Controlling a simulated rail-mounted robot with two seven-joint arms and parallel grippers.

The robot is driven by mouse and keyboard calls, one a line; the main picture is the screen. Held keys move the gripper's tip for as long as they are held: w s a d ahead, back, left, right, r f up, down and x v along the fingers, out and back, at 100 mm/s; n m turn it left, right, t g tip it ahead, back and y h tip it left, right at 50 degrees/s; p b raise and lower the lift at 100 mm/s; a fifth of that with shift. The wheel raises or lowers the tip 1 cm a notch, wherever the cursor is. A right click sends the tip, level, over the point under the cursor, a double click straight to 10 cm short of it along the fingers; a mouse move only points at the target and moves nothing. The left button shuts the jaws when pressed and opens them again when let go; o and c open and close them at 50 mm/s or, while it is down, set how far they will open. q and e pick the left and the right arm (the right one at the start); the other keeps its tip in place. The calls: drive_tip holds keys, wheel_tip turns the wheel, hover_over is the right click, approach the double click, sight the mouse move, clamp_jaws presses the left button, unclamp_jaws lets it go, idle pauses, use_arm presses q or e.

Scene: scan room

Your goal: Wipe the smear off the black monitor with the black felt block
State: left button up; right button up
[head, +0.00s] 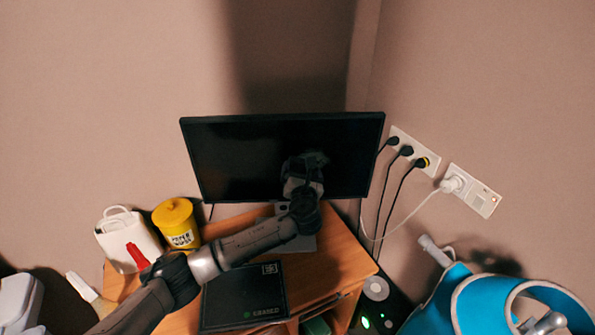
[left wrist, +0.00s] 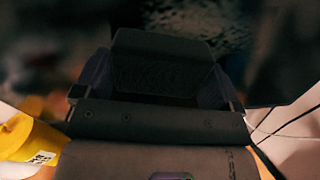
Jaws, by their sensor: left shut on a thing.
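The black monitor (head: 240,160) stands on the wooden desk, its dark screen facing me. My left gripper (head: 308,162) is in front of the right half of the screen, close to it. In the left wrist view the left gripper (left wrist: 160,88) is shut on the black felt block (left wrist: 162,62), which faces the screen. I cannot tell whether the block touches the screen. A faint speckled patch (left wrist: 205,22) shows on the dark screen beyond the block; I cannot tell if it is the smear. In the head view no smear stands out, and my gripper hides part of the screen. My right gripper is not in view.
On the desk (head: 340,262) are a yellow tub (head: 177,224), a white jug (head: 122,240) with a red part in front, and a black box (head: 243,298). Cables hang from wall sockets (head: 415,152) right of the monitor. A blue rounded object (head: 440,310) stands lower right.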

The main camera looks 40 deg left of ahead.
sight(314, 171)
use_arm(q)
drive_tip(key=shift+w+d+r, duration=0.1)
drive_tip(key=shift+w+d, duration=0.4)
drive_tip(key=shift+d, duration=0.1)
drive_tip(key=shift+w+d+p, duration=0.6)
drive_tip(key=shift+w+d, duration=0.4)
drive_tip(key=shift+d, duration=0.1)
drive_tip(key=shift+w+d, duration=0.8)
drive_tip(key=shift+d, duration=0.1)
drive_tip(key=shift+w+d, duration=0.95)
drive_tip(key=shift+d, duration=0.3)
drive_tip(key=shift+p, duration=0.6)
drive_tip(key=s+a+p, duration=0.1)
drive_tip(key=a+p, duration=0.1)
drive_tip(key=p, duration=0.1)
drive_tip(key=shift+s+r, duration=0.1)
drive_tip(key=shift+s, duration=0.05)
drive_tip(key=shift+s+a+p, duration=0.45)
drive_tip(key=shift+a+p, duration=0.1)
drive_tip(key=shift+p, duration=0.15)
drive_tip(key=shift+s+a+p, duration=0.25)
drive_tip(key=shift+a+p, duration=0.05)
drive_tip(key=shift+p, duration=0.25)
drive_tip(key=shift+s+a+p, duration=0.65)
drive_tip(key=shift+a+p, duration=0.05)
drive_tip(key=shift+p, duration=0.35)
drive_tip(key=shift+s+a, duration=0.25)
drive_tip(key=shift+a, duration=0.05)
